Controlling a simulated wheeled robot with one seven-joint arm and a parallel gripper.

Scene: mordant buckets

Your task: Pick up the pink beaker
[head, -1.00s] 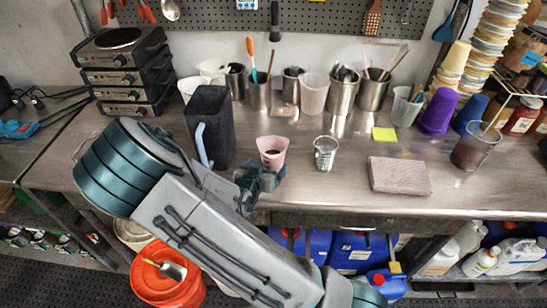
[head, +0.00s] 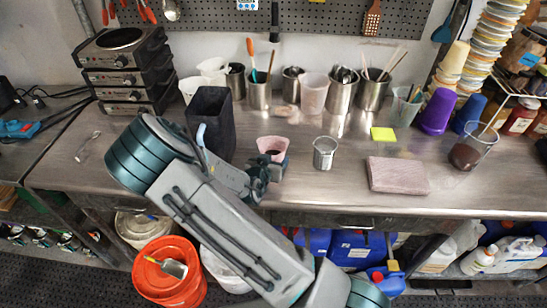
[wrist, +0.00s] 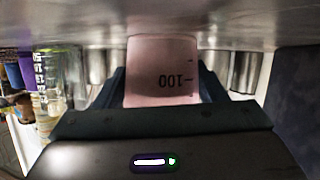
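The pink beaker (head: 273,144) stands upright on the metal bench, with dark contents showing inside its rim. My gripper (head: 266,168) is low at its front, hiding part of its lower body. In the wrist view the pink beaker (wrist: 162,72) appears upside down, with a "100" mark, and fills most of the space between the two dark fingers (wrist: 163,92). The fingers flank it and look open; any contact is hard to make out.
A tall dark container (head: 212,122) stands close on the left. A pinkish folded cloth (head: 398,175) and a yellow note (head: 383,134) lie further right. Metal pots with utensils line the back.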

